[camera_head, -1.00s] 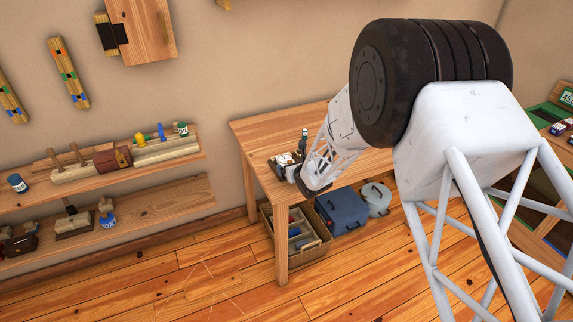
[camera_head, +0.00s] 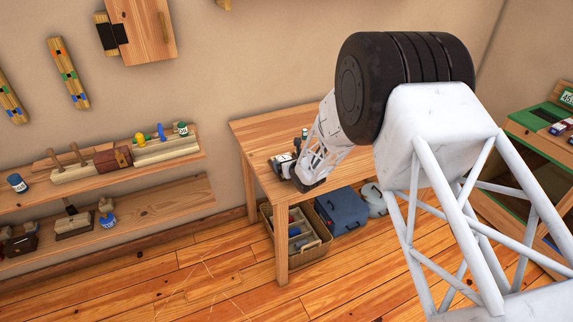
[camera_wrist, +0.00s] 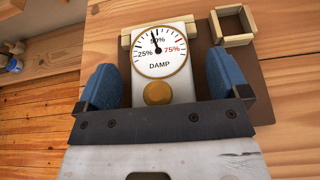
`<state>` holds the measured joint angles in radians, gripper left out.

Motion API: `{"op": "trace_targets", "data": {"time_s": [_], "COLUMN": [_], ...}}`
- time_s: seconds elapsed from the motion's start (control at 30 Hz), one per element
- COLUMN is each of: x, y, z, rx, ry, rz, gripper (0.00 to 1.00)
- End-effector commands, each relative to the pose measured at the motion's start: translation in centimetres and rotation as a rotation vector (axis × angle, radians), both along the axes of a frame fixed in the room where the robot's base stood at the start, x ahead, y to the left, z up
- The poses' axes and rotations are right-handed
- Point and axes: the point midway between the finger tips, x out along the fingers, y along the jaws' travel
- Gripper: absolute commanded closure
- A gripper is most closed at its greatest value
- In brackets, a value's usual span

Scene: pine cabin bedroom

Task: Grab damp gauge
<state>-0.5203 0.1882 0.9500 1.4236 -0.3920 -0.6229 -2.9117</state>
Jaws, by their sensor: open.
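The damp gauge (camera_wrist: 159,51) shows in the wrist view as a white block with a round dial marked "DAMP" and a gold knob below it. It lies on a brown board on the wooden table. My gripper (camera_wrist: 167,85) is open, with one blue finger on each side of the gauge's lower part. Gaps show between the fingers and the gauge. In the head view my gripper (camera_head: 284,167) is over the table's left end, and the gauge is hard to make out there.
A small square wooden frame (camera_wrist: 232,25) sits just right of the gauge. The table (camera_head: 263,127) has a dark green bottle (camera_head: 304,133) behind my gripper. A crate (camera_head: 310,250) and a blue box (camera_head: 341,210) stand below. Wall shelves (camera_head: 150,204) are at left.

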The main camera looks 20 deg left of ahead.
Motion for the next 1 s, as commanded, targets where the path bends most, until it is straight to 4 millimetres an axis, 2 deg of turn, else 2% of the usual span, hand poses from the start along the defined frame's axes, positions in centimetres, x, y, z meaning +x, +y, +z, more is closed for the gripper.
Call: {"op": "trace_targets", "data": {"time_s": [0.7,1.0], "x": [0.21,0.13], "y": [0.27,0.28], "z": [-0.42,-0.54], "rx": [-0.001,-0.002], "ry": [0.003,0.005], "rz": [0.001,0.001], "gripper": [0.06,0.52]}}
